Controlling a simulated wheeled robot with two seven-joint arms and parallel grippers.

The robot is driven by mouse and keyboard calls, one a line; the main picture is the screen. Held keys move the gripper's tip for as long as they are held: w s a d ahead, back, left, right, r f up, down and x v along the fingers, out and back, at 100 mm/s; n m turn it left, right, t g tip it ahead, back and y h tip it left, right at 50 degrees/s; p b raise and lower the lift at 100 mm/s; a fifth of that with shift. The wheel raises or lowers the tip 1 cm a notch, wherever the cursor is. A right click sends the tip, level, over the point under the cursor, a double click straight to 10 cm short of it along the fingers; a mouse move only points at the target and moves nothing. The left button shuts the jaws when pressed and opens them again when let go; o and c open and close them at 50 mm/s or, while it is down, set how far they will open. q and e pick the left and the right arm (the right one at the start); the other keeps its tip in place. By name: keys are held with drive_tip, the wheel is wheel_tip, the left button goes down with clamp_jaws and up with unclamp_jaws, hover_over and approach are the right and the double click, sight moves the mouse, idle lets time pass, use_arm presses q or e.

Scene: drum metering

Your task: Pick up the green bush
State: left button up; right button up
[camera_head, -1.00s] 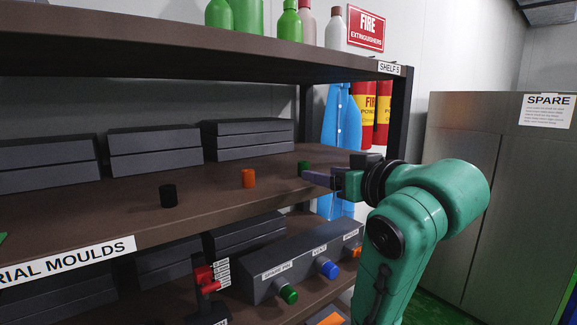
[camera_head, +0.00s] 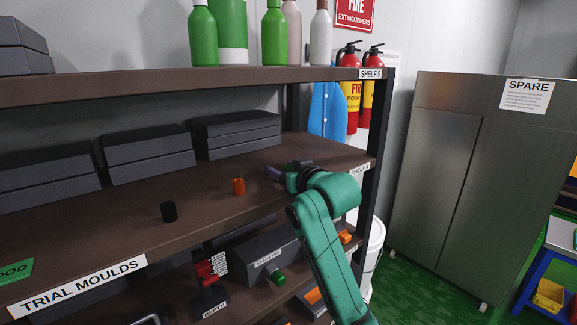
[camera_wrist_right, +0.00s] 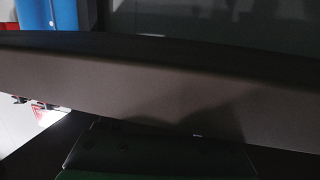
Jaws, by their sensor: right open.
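In the head view my right gripper (camera_head: 275,172) is at the right part of the middle shelf (camera_head: 205,200), low over its surface, and it is open. I cannot make out the green bush in either view now; the gripper and wrist may cover the spot where it stood. An orange bush (camera_head: 238,187) stands upright on the shelf to the left of the gripper. A black bush (camera_head: 168,212) stands further left. The right wrist view shows a brown board (camera_wrist_right: 150,85) across the picture and no bush. My left gripper is out of view.
Dark grey mould blocks (camera_head: 237,135) line the back of the shelf. The upper shelf (camera_head: 190,82), holding bottles, is above my right arm. A shelf post (camera_head: 378,140) stands right of the gripper. A grey cabinet (camera_head: 470,170) is further right.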

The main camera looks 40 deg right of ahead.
drive_tip(key=shift+s, duration=0.1)
clamp_jaws()
wheel_tip(320, 180, up, 10)
drive_tip(key=shift+b, duration=0.35)
